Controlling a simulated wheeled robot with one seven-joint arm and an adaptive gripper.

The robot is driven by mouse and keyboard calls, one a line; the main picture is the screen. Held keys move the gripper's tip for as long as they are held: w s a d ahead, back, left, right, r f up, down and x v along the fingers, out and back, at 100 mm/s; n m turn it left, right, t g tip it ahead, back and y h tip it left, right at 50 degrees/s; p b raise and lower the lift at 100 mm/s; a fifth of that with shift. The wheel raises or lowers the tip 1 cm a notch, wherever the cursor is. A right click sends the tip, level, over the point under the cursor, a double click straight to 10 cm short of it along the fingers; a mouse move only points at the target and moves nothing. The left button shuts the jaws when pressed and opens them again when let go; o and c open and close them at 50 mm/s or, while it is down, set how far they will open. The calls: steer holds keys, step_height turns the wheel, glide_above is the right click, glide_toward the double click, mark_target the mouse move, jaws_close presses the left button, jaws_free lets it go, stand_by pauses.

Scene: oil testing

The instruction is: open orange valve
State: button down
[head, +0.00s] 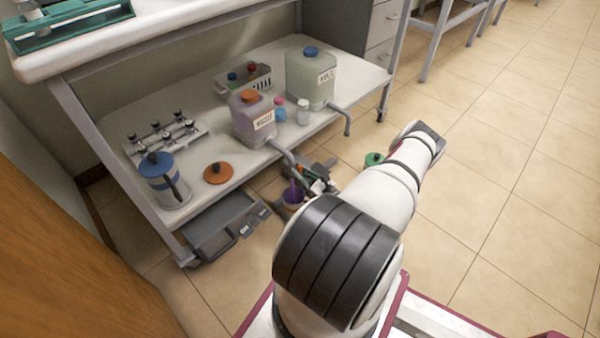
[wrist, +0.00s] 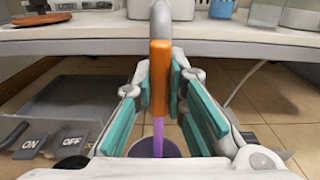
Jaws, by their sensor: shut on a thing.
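The orange valve (wrist: 160,80) is upright on the end of the curved grey spout (wrist: 161,22) in the wrist view. The spout (head: 284,156) comes from an orange-capped jug (head: 246,121) with purplish contents on the table. My gripper (wrist: 163,72), with teal pads, is shut on the valve; it also shows below the table edge in the head view (head: 316,180). A purple stream (wrist: 158,135) runs down below the valve into a cup (wrist: 172,149), partly hidden by my gripper. The cup (head: 293,198) shows purple inside in the head view.
A table (head: 130,148) bears a blue-capped jug (head: 309,82) with its own spout, small bottles, a basket (head: 240,80), a blue-lidded canister (head: 162,182) and an orange lid (head: 218,173). ON and OFF switches (wrist: 52,143) are left of my gripper. Tiled floor is free at right.

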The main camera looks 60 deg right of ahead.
steer(key=c, duration=1.6)
jaws_free()
steer(key=shift+s, duration=0.1)
steer(key=v, duration=1.2)
